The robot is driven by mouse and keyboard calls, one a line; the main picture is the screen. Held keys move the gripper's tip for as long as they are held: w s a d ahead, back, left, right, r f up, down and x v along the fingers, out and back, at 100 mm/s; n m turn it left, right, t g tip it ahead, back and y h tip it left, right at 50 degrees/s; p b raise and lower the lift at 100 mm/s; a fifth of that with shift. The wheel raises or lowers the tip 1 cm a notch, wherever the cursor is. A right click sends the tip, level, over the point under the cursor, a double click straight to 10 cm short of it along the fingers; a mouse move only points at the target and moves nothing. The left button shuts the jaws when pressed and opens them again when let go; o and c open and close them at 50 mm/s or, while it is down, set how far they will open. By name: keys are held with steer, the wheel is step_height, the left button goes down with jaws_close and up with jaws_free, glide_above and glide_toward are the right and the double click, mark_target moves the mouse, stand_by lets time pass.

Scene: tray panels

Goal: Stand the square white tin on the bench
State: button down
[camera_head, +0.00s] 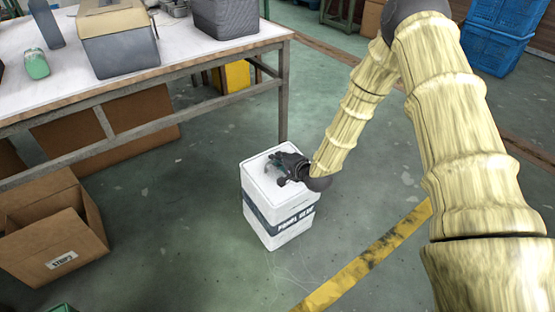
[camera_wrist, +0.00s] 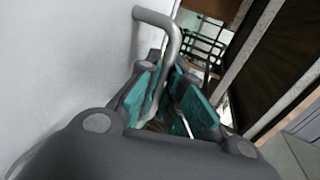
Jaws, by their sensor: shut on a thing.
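The square white tin (camera_head: 261,205) is upright in the head view, below the bench's near right corner, with a dark printed band around its sides. I cannot tell if its base touches the floor. My gripper (camera_head: 274,168) is at its top and shut on its grey handle. In the wrist view my gripper's teal-lined fingers (camera_wrist: 176,100) are around the bent grey handle (camera_wrist: 172,40), with a pale tin wall (camera_wrist: 60,60) close on the left. The bench (camera_head: 180,55) has a white top and stands at the upper left.
The front right part of the top is clear. An open cardboard box (camera_head: 50,235) is at lower left. Blue crates (camera_head: 497,40) stand at upper right.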

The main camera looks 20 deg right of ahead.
mark_target(278, 171)
steer(key=shift+f+b, duration=2.2)
steer(key=shift+f, duration=0.85)
